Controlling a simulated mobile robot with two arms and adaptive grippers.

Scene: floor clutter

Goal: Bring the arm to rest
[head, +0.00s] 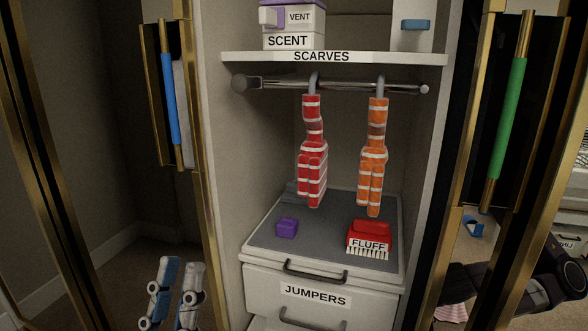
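My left gripper (182,267) is at the bottom left of the head view. Its two blue-and-white fingers point up and stand side by side with a narrow gap between them. I see nothing held in it. It is in front of the dark space left of the wardrobe's middle section, apart from the shelves and drawers. My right gripper is not in view; a dark arm part of mine (499,289) seems to cross the lower right.
A red striped scarf (313,155) and an orange striped scarf (375,160) hang from the rail. A purple block (287,228) and a red FLUFF brush (370,238) lie on the grey mat. Open doors with blue (170,100) and green (510,105) handles flank the JUMPERS drawer (345,302).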

